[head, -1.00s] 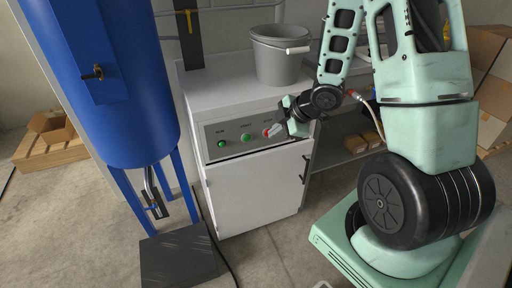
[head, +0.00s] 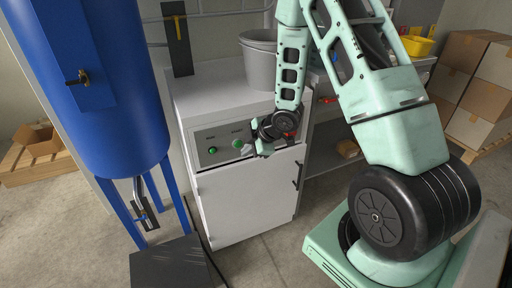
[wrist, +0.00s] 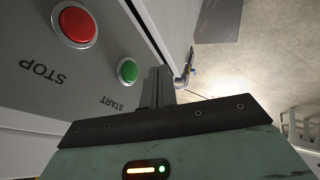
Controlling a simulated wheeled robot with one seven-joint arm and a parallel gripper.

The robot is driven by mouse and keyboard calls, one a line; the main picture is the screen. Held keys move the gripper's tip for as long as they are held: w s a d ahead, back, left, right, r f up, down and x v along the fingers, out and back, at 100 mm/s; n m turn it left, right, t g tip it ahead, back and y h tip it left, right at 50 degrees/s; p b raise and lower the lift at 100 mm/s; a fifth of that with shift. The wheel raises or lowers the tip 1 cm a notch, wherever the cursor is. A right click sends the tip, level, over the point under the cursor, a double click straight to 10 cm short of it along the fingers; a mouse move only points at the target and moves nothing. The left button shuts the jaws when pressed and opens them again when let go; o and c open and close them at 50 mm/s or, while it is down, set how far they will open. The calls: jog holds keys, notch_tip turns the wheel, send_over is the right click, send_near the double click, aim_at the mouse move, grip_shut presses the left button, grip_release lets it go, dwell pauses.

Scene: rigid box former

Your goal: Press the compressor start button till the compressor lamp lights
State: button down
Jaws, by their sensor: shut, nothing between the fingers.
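The control panel (head: 224,133) is on the upper front of the white cabinet. The green START button (head: 238,143) also shows in the wrist view (wrist: 128,70). My gripper (head: 246,149) is shut and empty close to START. In the wrist view, its fingertips (wrist: 158,73) are just right of START. I cannot tell whether they touch the panel.
A grey bucket (head: 260,60) stands on the cabinet top (head: 205,95). A blue tank (head: 100,90) on legs stands at the left, with a dark block (head: 170,262) on the floor beside it. Shelves and cardboard boxes (head: 470,75) are at the right.

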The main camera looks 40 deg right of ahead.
aim_at(239, 143)
jog(key=shift+w+d+r, duration=0.1)
jog(key=shift+w+d, duration=0.15)
jog(key=shift+w, duration=0.45)
jog(key=shift+w+d+r, duration=0.1)
jog(key=shift+w+d, duration=0.15)
jog(key=shift+w, duration=0.45)
jog(key=shift+w+d+r+p, duration=0.15)
jog(key=shift+w+d+p, duration=0.05)
jog(key=shift+w+p, duration=0.55)
jog(key=shift+w, duration=0.15)
jog(key=shift+d, duration=0.1)
